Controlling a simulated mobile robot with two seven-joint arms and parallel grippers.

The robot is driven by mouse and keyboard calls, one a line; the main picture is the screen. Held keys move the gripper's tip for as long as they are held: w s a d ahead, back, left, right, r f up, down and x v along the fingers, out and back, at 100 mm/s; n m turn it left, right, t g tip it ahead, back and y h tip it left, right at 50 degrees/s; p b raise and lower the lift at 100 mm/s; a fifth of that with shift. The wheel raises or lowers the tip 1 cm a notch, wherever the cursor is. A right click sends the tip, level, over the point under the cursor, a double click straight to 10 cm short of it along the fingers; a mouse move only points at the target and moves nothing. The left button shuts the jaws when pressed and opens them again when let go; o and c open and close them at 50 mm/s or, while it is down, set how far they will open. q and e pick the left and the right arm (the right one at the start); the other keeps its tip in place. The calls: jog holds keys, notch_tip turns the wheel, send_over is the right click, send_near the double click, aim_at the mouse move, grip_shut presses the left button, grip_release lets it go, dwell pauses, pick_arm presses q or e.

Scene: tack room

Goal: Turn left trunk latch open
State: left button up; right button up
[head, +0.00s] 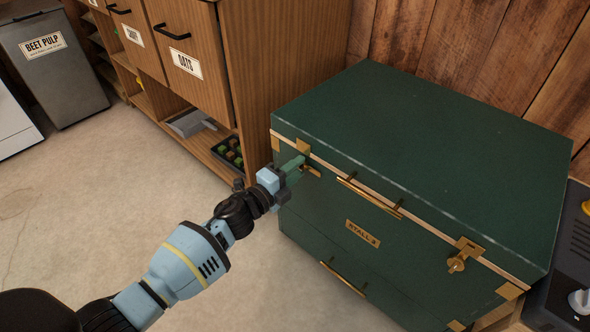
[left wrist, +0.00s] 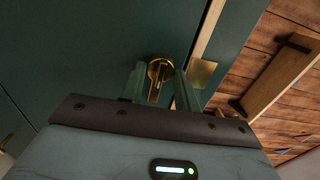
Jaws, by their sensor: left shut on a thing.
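The green trunk (head: 420,130) stands against the wooden wall with its lid closed. Its left latch (head: 312,171) is brass and sits on the front face near the left corner, partly hidden by my gripper. My left gripper (head: 300,166) is at this latch. In the left wrist view the brass latch (left wrist: 156,78) lies between the two green fingers of the gripper (left wrist: 160,92), which are shut on its turning part. The right latch (head: 462,255), also brass, is on the front face to the right. My right gripper is not in view.
A brass handle (head: 369,196) and a "STALL 2" plate (head: 362,233) are on the trunk front. A wooden feed cabinet (head: 285,62) stands close at the trunk's left. A grey bin (head: 55,75) is farther left. The floor (head: 120,185) in front is clear.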

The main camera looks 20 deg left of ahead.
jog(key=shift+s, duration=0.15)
pick_arm(q)
jog(key=o, duration=1)
jog(key=shift+c, duration=0.2)
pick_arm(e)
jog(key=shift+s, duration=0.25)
pick_arm(q)
jog(key=p+v, duration=0.2)
jog(key=v, duration=0.6)
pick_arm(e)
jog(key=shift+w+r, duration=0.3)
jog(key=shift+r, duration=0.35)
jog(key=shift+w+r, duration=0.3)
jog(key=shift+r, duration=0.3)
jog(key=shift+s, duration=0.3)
